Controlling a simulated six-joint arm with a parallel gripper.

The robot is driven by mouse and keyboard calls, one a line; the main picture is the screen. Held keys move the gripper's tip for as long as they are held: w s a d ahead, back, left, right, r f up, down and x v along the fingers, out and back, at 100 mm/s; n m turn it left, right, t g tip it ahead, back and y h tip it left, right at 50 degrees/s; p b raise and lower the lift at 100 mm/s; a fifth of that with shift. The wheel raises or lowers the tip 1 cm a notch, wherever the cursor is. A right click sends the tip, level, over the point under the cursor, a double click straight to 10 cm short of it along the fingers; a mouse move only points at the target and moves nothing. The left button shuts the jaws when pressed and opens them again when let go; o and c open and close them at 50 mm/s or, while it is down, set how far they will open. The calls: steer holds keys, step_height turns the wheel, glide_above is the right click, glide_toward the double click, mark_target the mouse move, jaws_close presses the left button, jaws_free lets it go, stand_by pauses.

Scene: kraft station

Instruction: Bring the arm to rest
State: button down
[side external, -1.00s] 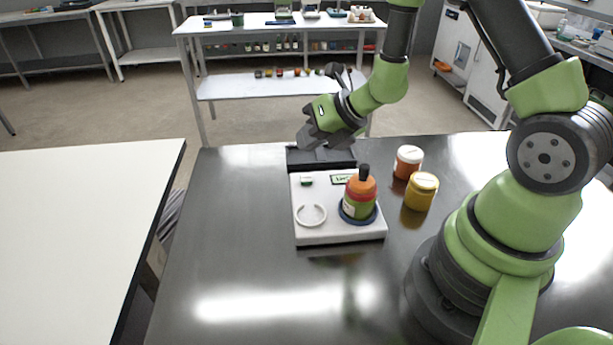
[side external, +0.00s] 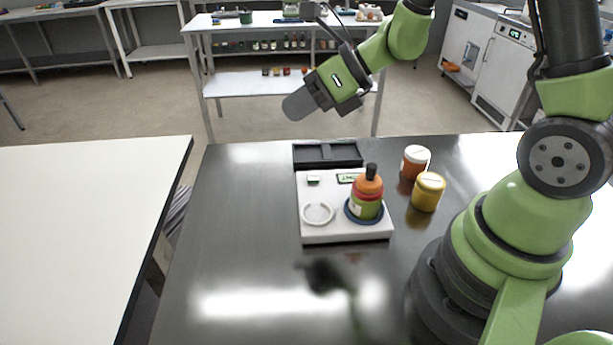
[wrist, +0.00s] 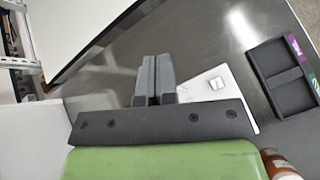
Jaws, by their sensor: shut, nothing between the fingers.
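My gripper (side external: 299,103) is raised above the far side of the dark metal table (side external: 240,260), clear of everything on it. Its fingers are together and empty, as the wrist view also shows (wrist: 155,78). Below it stands a white device (side external: 345,236) with an empty ring (side external: 318,213) on its left. On its right a bottle with green, red and orange bands and a black top (side external: 367,192) stands upright on a dark blue round base.
A black two-compartment tray (side external: 328,155) lies behind the white device and looks empty. A white-lidded orange jar (side external: 415,162) and a yellow jar (side external: 428,192) stand to the right. A white table (side external: 80,230) is on the left. The dark table's front left is clear.

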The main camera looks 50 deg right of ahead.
steer(key=s+a+r+n+g, duration=0.4)
steer(key=s+r+n, duration=0.6)
steer(key=n, duration=0.7)
steer(key=s+d+r+n+t+h, duration=0.1)
steer(key=s+d+n+t+h, duration=0.1)
steer(key=s+n, duration=0.5)
steer(key=d+n+h, duration=0.1)
steer(key=n+h, duration=0.1)
steer(key=n, duration=0.2)
steer(key=shift+s+d+r+t, duration=0.3)
steer(key=shift+d+r+t, duration=0.05)
steer(key=shift+t, duration=0.05)
